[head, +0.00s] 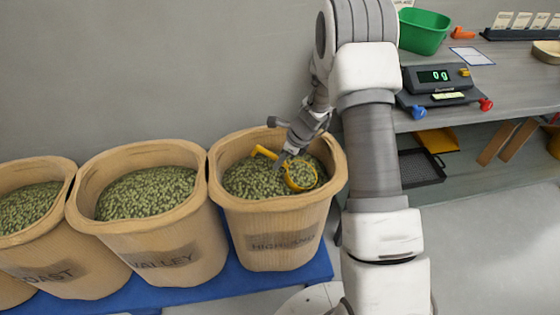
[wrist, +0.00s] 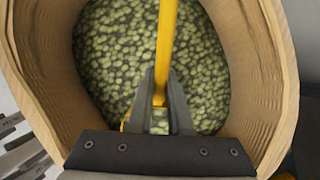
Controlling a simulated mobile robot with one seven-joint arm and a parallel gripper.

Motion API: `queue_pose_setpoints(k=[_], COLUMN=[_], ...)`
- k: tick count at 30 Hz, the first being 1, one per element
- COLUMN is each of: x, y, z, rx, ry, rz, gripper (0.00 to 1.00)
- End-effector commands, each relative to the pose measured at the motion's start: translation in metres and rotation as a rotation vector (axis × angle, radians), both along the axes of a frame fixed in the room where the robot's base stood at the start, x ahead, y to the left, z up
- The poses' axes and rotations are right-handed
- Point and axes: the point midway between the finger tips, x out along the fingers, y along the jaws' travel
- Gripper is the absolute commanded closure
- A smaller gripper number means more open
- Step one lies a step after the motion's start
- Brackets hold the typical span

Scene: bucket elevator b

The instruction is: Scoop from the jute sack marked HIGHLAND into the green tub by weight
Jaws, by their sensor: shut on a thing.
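The jute sack marked HIGHLAND (head: 283,243) stands rightmost in the row of sacks, open and holding green beans. My gripper (head: 283,157) is inside its mouth, shut on a yellow scoop (head: 301,176). The scoop's round end lies at the bean surface; how full it is I cannot tell. In the wrist view the scoop's yellow handle (wrist: 166,45) runs up from between my fingers (wrist: 160,90) over the beans.
The VALLEY sack (head: 165,258) and the COAST sack (head: 55,270) stand to the left on a blue platform (head: 240,278). A blue knob and a red knob are at the scale's front. A black tray (head: 421,168) sits below the bench. My arm hides part of the bench's left end.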

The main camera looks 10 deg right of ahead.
Motion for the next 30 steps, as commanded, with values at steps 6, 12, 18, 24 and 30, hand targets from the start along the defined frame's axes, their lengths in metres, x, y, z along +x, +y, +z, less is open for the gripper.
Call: queue_pose_setpoints(k=[6,12,18,24,30], x=[0.001,0.002,0.003,0.003,0.004], y=[0.001,0.002,0.003,0.004,0.005], z=[0.023,0.039,0.055,0.071,0.087], rx=[0.0,0.0,0.0,0.0,0.0], ry=[-0.001,-0.002,-0.002,-0.002,-0.002], rz=[0.0,0.0,0.0,0.0,0.0], gripper=[1.0,1.0,1.0,1.0,1.0])
